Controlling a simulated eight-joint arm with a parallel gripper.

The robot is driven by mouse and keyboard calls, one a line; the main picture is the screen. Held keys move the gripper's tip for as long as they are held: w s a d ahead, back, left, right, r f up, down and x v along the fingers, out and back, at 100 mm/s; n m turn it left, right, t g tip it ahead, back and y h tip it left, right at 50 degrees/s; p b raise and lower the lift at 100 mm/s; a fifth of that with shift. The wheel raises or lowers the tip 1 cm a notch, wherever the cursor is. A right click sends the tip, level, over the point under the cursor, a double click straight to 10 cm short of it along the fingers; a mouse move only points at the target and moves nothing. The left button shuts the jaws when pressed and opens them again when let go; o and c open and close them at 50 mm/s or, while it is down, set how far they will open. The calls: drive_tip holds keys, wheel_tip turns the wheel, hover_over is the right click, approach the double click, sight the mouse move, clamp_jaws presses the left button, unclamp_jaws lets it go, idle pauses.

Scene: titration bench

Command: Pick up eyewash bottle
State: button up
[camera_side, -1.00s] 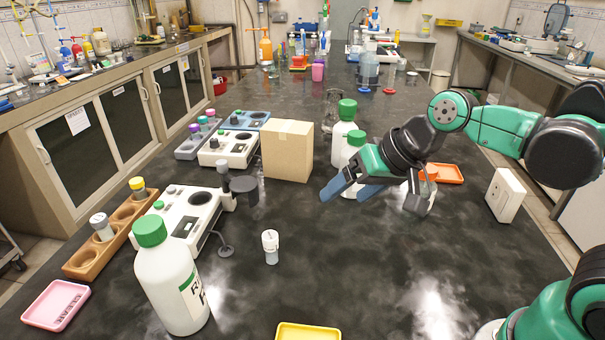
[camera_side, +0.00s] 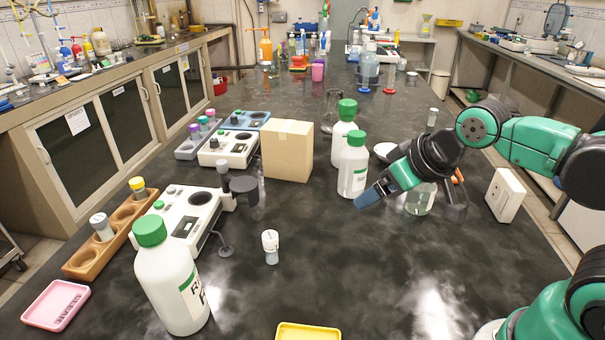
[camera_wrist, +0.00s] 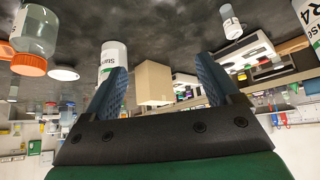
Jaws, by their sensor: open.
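No readable eyewash label shows, so I cannot tell which bottle is the eyewash bottle. Two white green-capped bottles stand upright left of my gripper in the side view, a nearer one (camera_side: 353,172) and a farther one (camera_side: 341,136). A large green-capped bottle (camera_side: 172,287) stands at the front left. A clear jar (camera_side: 420,199) is partly hidden behind my gripper (camera_side: 368,197). In the wrist view the scene is upside down; the jar (camera_wrist: 36,32) has an orange lid, and a white labelled bottle (camera_wrist: 113,57) shows beyond one finger. My gripper (camera_wrist: 163,85) is open and empty, above the bench.
A cardboard box (camera_side: 287,150) stands left of the bottles. A white instrument (camera_side: 185,215), a wooden vial rack (camera_side: 100,245) and a small vial (camera_side: 270,247) are farther left. A white socket box (camera_side: 505,195) stands right. The front centre of the bench is mostly clear.

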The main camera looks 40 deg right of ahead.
wheel_tip(320, 180, up, 9)
drive_tip(key=w+r+n+t+y, duration=0.1)
drive_tip(key=w+r+t+y, duration=0.15)
drive_tip(key=w, duration=0.75)
drive_tip(key=m+t+h, duration=0.2)
drive_tip(key=t+h, duration=0.2)
drive_tip(key=t, duration=0.4)
hover_over(351, 119)
drive_tip(key=f, duration=0.3)
drive_tip(key=shift+w, duration=0.25)
wheel_tip(351, 119, down, 11)
drive_tip(key=shift+d+f, duration=0.1)
drive_tip(key=shift+f, duration=0.1)
drive_tip(key=shift+w+d+f, duration=0.1)
drive_tip(key=shift+w+f, duration=0.1)
drive_tip(key=shift+w, duration=0.3)
drive_tip(key=shift+w+f, duration=0.15)
drive_tip(key=shift+w, duration=0.85)
clamp_jaws()
